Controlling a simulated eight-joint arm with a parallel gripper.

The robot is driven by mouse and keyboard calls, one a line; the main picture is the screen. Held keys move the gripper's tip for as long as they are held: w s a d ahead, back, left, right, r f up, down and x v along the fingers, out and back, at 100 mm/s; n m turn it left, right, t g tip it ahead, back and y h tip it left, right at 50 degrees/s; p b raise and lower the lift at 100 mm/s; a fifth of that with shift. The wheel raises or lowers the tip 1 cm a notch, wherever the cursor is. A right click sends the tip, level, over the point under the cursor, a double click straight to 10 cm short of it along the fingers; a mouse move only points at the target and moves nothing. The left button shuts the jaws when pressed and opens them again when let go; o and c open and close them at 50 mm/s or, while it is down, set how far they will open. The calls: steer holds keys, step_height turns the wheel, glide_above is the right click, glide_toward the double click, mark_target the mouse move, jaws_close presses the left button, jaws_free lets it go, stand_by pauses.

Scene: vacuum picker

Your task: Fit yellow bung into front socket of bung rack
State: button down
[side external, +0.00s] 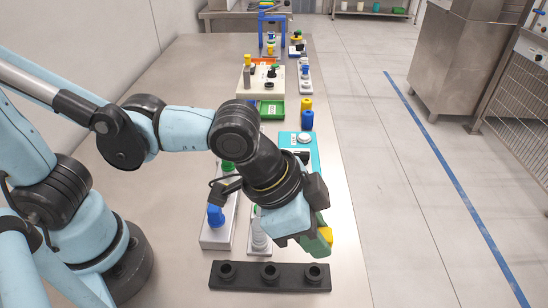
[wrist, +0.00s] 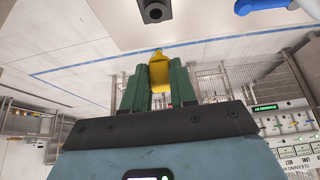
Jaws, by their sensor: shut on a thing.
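The yellow bung (side external: 326,234) is between the green fingers of my gripper (side external: 319,242), near the right edge of the table in the side view. In the wrist view, my gripper (wrist: 158,85) is shut on the bung (wrist: 158,70), whose narrower end sticks out past the fingertips. The black bung rack (side external: 248,281) lies on the table below and left of my gripper in the side view. It has three raised round sockets in a row, which look empty. My gripper holds the bung above the table, apart from the rack.
A grey block with a blue knob (side external: 215,216) and a grey fixture (side external: 260,240) stand just behind the rack. Farther back are a teal box (side external: 310,139), a blue bottle (side external: 307,119), a green tray (side external: 272,109) and a cream box (side external: 246,92). The table's right edge is close to my gripper.

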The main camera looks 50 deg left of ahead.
steer(key=shift+a+f, duration=0.2)
steer(key=shift+f, duration=2.55)
steer(key=c, duration=1.6)
jaws_free()
steer(key=shift+c, duration=0.2)
jaws_close()
steer(key=shift+f, duration=1.2)
steer(key=o, duration=0.8)
jaws_free()
